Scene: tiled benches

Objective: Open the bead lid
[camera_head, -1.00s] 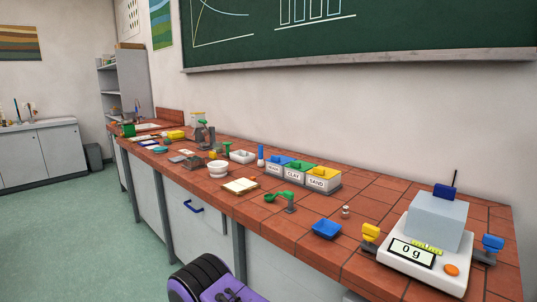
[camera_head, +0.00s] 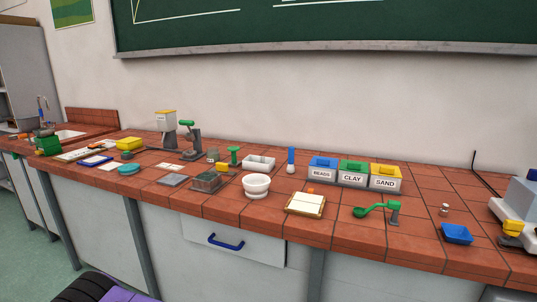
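The bead box (camera_head: 321,174) is labelled BEADS and stands on the tiled bench, leftmost in a row of three labelled boxes. Its blue lid (camera_head: 322,161) lies shut on top, with a small raised grip. Beside it are the CLAY box (camera_head: 351,179) with a green lid and the SAND box (camera_head: 385,184) with a yellow lid, both shut. What is inside the bead box is hidden. Neither of my grippers shows in the head view.
A blue bottle (camera_head: 291,158) stands just left of the bead box. In front are a cream tile tray (camera_head: 305,204), a green spoon on a stand (camera_head: 378,209) and a white bowl (camera_head: 256,185). A blue dish (camera_head: 456,233) is at right. Bare tiles lie directly before the boxes.

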